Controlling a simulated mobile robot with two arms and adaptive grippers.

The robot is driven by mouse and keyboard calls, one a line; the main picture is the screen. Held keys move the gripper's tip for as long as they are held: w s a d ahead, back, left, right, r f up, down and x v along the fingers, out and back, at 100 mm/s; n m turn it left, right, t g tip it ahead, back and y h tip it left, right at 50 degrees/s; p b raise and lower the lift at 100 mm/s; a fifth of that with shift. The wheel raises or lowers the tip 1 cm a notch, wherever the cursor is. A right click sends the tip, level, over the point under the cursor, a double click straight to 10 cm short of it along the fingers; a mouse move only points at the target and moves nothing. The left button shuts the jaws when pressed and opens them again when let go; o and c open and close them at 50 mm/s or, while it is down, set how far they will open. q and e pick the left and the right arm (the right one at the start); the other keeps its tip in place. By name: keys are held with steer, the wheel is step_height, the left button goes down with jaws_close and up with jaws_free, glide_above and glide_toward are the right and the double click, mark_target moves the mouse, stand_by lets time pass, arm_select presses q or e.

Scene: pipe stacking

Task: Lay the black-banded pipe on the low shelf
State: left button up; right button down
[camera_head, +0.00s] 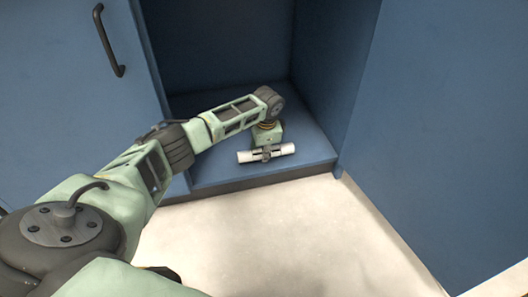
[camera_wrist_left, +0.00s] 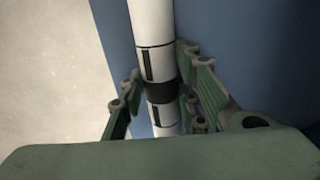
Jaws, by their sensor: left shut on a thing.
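The black-banded pipe (camera_head: 287,149) is white and lies level across the front part of the low shelf (camera_head: 215,176), inside the blue cabinet. In the left wrist view the pipe (camera_wrist_left: 152,25) runs between my fingers, with its black band (camera_wrist_left: 160,91) at the fingers. My left gripper (camera_head: 266,152) reaches down from above and is shut on the pipe near its middle, hiding part of it. I cannot tell whether the pipe touches the shelf or hangs just above it. The shelf's blue surface (camera_wrist_left: 235,40) also shows in the left wrist view. My right gripper is not in view.
A blue cabinet door (camera_head: 55,100) with a dark handle (camera_head: 108,40) is at the left. A large blue panel (camera_head: 440,130) stands at the right of the opening. The pale floor (camera_head: 270,240) in front is clear. No other object shows on the shelf.

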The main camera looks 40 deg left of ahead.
arm_select(q)
steer(key=shift+f, duration=0.55)
stand_by(0.9)
steer(key=o, duration=1.3)
steer(key=r, duration=0.4)
steer(key=s+d+r, duration=0.1)
steer(key=r, duration=0.6)
steer(key=shift+s+d+r, duration=0.25)
steer(key=shift+d+r, duration=0.1)
steer(key=shift+d, duration=0.05)
